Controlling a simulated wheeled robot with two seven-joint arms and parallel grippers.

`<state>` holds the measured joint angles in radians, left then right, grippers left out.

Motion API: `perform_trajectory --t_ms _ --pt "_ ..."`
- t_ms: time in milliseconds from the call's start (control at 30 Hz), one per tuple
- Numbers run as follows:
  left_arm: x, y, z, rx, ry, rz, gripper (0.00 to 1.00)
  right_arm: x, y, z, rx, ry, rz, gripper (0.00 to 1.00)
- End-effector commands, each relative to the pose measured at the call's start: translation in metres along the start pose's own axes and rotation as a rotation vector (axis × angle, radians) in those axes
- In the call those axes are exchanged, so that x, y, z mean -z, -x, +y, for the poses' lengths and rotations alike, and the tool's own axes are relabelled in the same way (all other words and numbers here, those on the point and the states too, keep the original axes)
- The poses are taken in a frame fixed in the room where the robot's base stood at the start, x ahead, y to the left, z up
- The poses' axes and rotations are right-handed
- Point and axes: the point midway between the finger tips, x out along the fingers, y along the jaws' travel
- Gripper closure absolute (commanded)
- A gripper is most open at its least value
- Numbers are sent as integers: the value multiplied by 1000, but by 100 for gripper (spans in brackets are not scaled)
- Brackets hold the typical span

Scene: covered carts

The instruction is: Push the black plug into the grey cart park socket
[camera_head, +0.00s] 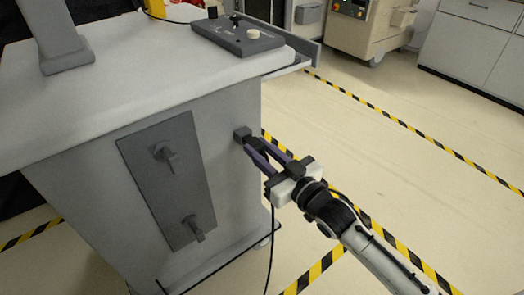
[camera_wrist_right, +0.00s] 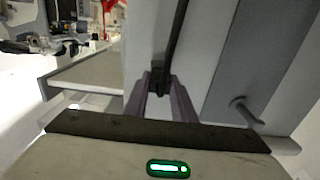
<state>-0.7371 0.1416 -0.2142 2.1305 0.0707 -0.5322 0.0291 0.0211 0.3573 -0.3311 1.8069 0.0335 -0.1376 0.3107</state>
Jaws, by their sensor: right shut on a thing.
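A small dark grey block, which looks like the park socket (camera_head: 242,133), sits on the cart's side near its right corner. My right gripper (camera_head: 250,143) has its purple fingers up against this block. In the right wrist view the gripper (camera_wrist_right: 159,92) is shut on the black plug (camera_wrist_right: 157,77), with its black cable (camera_wrist_right: 178,35) running up in the picture. The plug's front meets the cart side, but I cannot tell how deep it sits in the socket. The fingers mostly hide the plug in the head view. My left gripper is not in view.
The grey cart (camera_head: 90,105) carries a control box (camera_head: 238,35) on top and a dark side panel (camera_head: 165,180) with two protruding handles. Black cable hangs below my right gripper. Yellow-black tape marks the open floor at right. Cabinets stand at the back.

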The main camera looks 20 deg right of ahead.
Motion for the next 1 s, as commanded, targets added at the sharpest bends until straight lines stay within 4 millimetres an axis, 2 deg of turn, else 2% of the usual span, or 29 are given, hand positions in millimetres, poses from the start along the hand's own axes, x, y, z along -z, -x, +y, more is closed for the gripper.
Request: perform_trajectory --t_ms 600,633,733,767,1000 --pt "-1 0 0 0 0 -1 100 1 -16 0 0 0 1 100" --pt "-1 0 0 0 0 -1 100 1 -16 0 0 0 1 75" --pt "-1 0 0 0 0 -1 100 0 -16 0 0 0 1 58" --pt "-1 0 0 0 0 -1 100 0 -15 0 0 0 1 55" --pt "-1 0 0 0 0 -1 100 0 -15 0 0 0 -1 55"
